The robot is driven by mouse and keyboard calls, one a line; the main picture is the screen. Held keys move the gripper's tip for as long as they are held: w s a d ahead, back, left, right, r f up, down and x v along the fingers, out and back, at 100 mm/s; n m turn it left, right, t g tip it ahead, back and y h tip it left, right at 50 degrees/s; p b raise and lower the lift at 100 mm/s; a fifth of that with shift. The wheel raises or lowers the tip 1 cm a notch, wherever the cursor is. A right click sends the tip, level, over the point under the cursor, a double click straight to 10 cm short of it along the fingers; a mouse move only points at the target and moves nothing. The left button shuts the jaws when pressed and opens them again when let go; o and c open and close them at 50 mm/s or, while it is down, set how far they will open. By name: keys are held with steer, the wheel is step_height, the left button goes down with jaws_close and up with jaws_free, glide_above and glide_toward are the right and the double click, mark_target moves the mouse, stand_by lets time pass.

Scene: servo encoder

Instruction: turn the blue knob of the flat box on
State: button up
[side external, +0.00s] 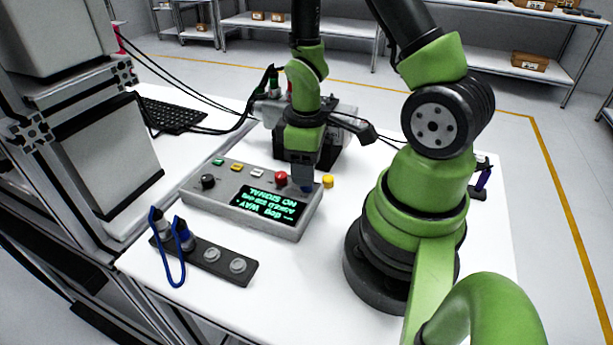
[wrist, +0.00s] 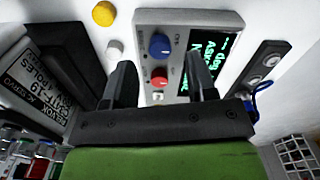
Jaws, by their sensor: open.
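The flat grey box (side external: 225,203) lies on the white table in the side view. It also shows in the wrist view (wrist: 222,20), with its blue knob (wrist: 160,46) near one end, carrying a pale pointer mark. In the side view my gripper hides most of the blue knob. My gripper (side external: 302,178) points down over the right end of the box. In the wrist view my gripper (wrist: 161,72) is open and empty. Its fingers are spread on either side of the red knob (wrist: 159,76), and the blue knob lies just beyond the fingertips. I see no contact with the knob.
The box also carries a black knob (side external: 208,181), small buttons and a green-lit display (side external: 270,203). A dark strip (side external: 218,259) with blue-cabled plugs lies in front. A servo unit (side external: 340,125) stands behind.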

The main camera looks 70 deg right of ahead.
steer(key=shift+f, duration=1.65)
steer(key=c, duration=0.9)
